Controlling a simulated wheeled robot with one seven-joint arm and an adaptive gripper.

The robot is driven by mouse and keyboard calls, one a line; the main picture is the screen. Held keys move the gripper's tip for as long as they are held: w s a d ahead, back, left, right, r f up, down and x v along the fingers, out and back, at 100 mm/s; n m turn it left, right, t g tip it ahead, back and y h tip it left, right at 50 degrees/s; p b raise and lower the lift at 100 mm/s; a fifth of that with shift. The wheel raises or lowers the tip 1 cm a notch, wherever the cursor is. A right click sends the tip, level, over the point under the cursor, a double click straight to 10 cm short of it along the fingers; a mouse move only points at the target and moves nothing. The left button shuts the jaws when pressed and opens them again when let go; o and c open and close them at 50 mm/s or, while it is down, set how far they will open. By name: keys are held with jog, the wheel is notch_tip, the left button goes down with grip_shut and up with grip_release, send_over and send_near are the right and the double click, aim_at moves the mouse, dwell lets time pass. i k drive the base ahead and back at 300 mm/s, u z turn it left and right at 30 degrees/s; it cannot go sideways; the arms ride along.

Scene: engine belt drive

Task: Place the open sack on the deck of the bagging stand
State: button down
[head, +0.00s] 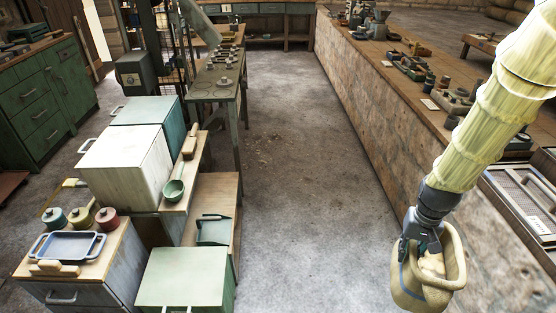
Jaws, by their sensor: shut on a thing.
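The open sack (451,283) is cream-tan with a blue stripe, at the lower right of the head view. Its mouth faces up and something pale shows inside. My gripper (428,256) reaches down at the sack's mouth and is shut on the sack; the fingertips are partly hidden. The sack hangs beside the long counter, and its bottom is near the picture's lower edge. I cannot tell for sure which piece is the bagging stand; a low wooden deck (222,184) at left centre carries a green dustpan-like scoop (213,230).
White bin (125,165), teal bin (150,120) and pale green box (187,279) crowd the left. A ladle (174,190) lies on a wooden ledge. A blue tray (67,246) and several lidded pots stand lower left. The long counter (395,125) runs along the right. The middle floor is clear.

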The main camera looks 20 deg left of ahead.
aim_at(227, 186)
jog(key=u, duration=0.15)
jog(key=i, duration=2.5)
jog(key=u, duration=2.3)
